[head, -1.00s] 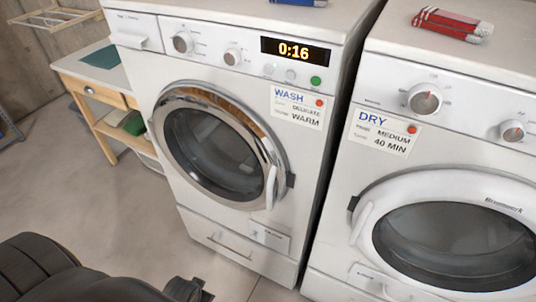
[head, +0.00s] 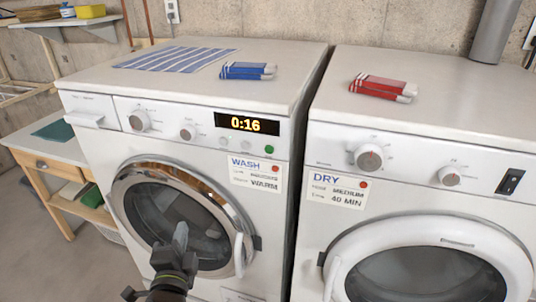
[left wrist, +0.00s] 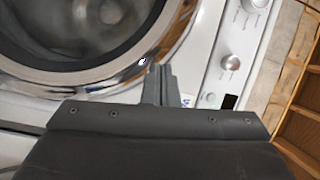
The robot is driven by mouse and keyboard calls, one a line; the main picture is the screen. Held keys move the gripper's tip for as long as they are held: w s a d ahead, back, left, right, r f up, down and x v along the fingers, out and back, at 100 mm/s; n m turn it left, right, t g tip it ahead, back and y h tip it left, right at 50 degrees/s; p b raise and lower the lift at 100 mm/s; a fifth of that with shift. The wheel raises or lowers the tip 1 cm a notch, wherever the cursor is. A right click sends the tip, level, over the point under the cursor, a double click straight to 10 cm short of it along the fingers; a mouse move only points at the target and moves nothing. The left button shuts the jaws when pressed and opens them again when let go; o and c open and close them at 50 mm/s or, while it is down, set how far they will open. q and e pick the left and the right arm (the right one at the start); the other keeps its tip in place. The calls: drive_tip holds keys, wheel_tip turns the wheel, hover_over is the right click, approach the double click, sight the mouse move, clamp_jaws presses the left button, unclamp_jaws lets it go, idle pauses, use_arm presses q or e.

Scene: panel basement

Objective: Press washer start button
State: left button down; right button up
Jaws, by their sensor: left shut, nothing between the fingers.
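The washer (head: 100,140) stands at the left with its glass door closed and its display (head: 247,123) reading 0:16. A round green button (head: 269,149) sits below the display's right end, with two pale buttons to its left. My left gripper (head: 181,230) is shut and empty, pointing up in front of the washer door, below and left of the green button and apart from it. In the left wrist view the shut fingers (left wrist: 161,78) lie over the door's chrome rim (left wrist: 140,65). The green button cannot be made out there. My right gripper is not in view.
A dryer (head: 322,140) stands right of the washer across a narrow gap. A blue-and-white pack (head: 247,71) and striped cloth (head: 175,59) lie on the washer; a red pack (head: 383,87) lies on the dryer. A wooden table (head: 45,163) is at the left.

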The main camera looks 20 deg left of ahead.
sight(269, 149)
use_arm(q)
drive_tip(key=w+d+r+m+t+h, duration=0.1)
drive_tip(key=d+r+m+t+h, duration=0.3)
drive_tip(key=d+r+m+h, duration=0.3)
drive_tip(key=w+d+r+m+t+h, duration=0.1)
drive_tip(key=d+r+m+t+h, duration=0.2)
drive_tip(key=m, duration=1.4)
drive_tip(key=d+r+h, duration=0.4)
drive_tip(key=d+h, duration=0.1)
drive_tip(key=shift+w+t, duration=0.15)
drive_tip(key=shift+t, duration=0.25)
drive_tip(key=shift+w, duration=0.15)
drive_tip(key=shift+w+d+b, duration=0.15)
drive_tip(key=shift+w+b, duration=1.45)
drive_tip(key=shift+w, duration=2.7)
drive_tip(key=shift+w+b, duration=0.3)
drive_tip(key=shift+w, duration=0.15)
